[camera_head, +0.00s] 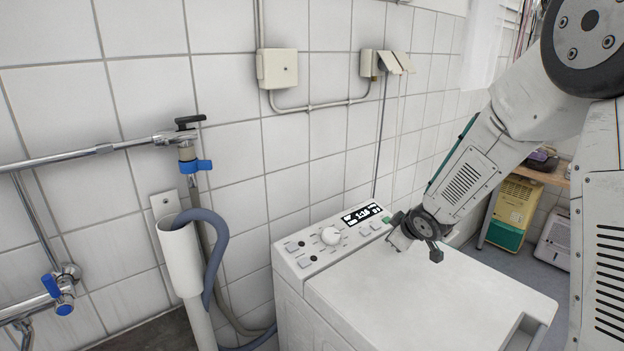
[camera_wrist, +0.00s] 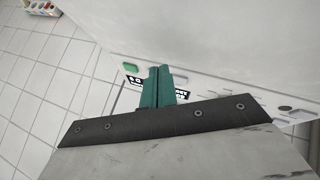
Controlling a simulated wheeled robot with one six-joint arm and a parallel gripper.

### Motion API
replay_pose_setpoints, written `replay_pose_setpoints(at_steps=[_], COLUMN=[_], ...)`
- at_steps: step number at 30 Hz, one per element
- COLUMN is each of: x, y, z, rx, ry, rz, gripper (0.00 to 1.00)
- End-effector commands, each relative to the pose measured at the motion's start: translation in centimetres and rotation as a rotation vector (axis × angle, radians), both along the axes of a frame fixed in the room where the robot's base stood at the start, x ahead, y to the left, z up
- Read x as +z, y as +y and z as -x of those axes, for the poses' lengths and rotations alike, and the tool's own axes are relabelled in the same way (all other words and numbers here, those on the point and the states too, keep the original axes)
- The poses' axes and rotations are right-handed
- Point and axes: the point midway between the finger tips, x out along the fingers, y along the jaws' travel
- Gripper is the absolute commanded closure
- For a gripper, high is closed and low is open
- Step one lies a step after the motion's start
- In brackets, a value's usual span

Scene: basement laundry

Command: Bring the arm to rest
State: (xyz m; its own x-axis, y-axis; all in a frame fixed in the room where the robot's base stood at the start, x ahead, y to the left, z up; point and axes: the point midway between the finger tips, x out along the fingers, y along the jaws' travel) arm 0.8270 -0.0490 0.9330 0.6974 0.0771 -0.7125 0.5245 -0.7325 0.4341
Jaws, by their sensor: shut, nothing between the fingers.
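My arm reaches in from the right in the head view, bent down over a white top-loading washing machine (camera_head: 440,300). My gripper (camera_head: 388,220) is at the rear of the machine, beside the control panel (camera_head: 335,240) with its lit display. In the wrist view the green fingers of my gripper (camera_wrist: 160,72) are together with nothing between them. The control panel's display (camera_wrist: 133,80) is partly hidden behind the fingers. Whether the fingers touch the panel cannot be told.
A tiled wall stands close behind the machine. A grey drain hose (camera_head: 214,245) hangs in a white standpipe (camera_head: 180,258) at the left, near a water tap (camera_head: 187,150). A yellow-green container (camera_head: 514,210) stands at the far right. The machine's lid is clear.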

Motion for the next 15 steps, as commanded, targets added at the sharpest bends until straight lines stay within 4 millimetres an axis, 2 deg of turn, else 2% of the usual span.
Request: replay_pose_setpoints(at_steps=[3,5,6,10,15], x=[0.8,1.8,2.7,5.8,9.6], y=[-2.6,-3.5,-3.9,-3.9,-2.4], z=[5.1,8.3,10.7,18.3,27.4], rx=[-0.195,-0.296,-0.363,-0.538,-0.687], ry=[0.177,0.268,0.326,0.492,0.659], rz=[0.025,0.029,0.026,-0.002,-0.067], gripper=[1.00,1.00,1.00,1.00,1.00])
